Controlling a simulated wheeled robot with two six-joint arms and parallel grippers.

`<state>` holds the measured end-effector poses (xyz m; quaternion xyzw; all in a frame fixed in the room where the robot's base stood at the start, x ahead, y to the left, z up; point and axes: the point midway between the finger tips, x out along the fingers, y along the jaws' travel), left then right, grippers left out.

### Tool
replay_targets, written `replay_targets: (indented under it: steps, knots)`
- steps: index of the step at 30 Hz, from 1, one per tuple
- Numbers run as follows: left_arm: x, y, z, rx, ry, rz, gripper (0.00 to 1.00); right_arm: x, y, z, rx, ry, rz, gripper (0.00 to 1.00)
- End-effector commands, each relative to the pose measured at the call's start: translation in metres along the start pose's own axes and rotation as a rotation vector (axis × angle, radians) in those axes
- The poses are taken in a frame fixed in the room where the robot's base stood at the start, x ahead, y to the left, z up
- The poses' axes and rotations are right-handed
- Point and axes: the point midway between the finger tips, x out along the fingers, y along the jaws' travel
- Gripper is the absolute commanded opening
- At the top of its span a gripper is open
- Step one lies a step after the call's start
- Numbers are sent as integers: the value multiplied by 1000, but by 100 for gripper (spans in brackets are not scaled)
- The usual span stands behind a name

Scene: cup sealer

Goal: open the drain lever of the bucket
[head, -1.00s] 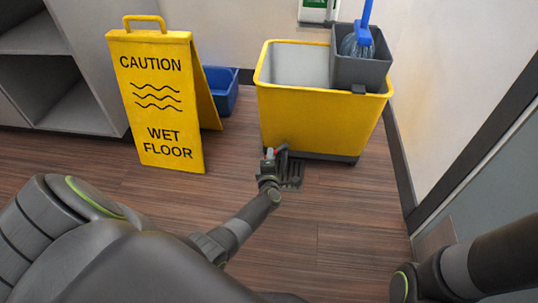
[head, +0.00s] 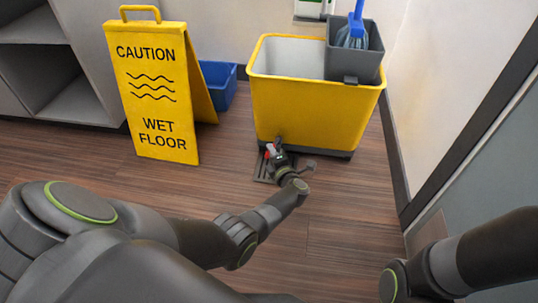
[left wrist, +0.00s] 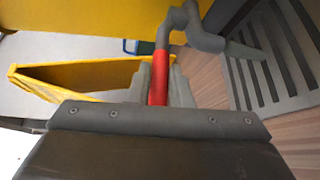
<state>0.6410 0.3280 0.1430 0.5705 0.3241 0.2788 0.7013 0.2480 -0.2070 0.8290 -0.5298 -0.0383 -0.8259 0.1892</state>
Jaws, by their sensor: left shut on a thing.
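The yellow bucket (head: 310,112) stands on the floor against the back wall. Its drain lever has a red handle (left wrist: 157,82), which also shows small in the head view (head: 270,148). My left gripper (head: 274,154) is low at the bucket's front and shut on the red handle. In the left wrist view, its two fingers sit on either side of the handle. A grey drain pipe (left wrist: 190,28) bends away beside the lever. My right gripper is out of view; only part of my right arm shows at the lower right.
A floor drain grate (left wrist: 272,55) lies beneath the spout, partly covered by my gripper in the head view. A yellow wet floor sign (head: 155,90) stands left, with a blue bin (head: 218,85) behind it. A grey wringer (head: 356,62) with a blue mop (head: 355,35) sits on the bucket.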

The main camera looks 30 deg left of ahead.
Motion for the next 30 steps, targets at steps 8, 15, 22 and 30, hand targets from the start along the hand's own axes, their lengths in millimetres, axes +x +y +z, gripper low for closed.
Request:
replay_targets:
  steps: [8, 15, 22, 30]
  knots:
    - [-3, -1, 8, -14, 77, 13, 0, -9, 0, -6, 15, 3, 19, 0]
    - [-4, 0, 8, -15, 94, 13, 0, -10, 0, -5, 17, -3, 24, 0]
    - [-4, 0, 8, -15, 94, 13, 0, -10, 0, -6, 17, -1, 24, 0]
    - [-4, -1, 8, -14, 95, 13, 40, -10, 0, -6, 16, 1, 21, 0]
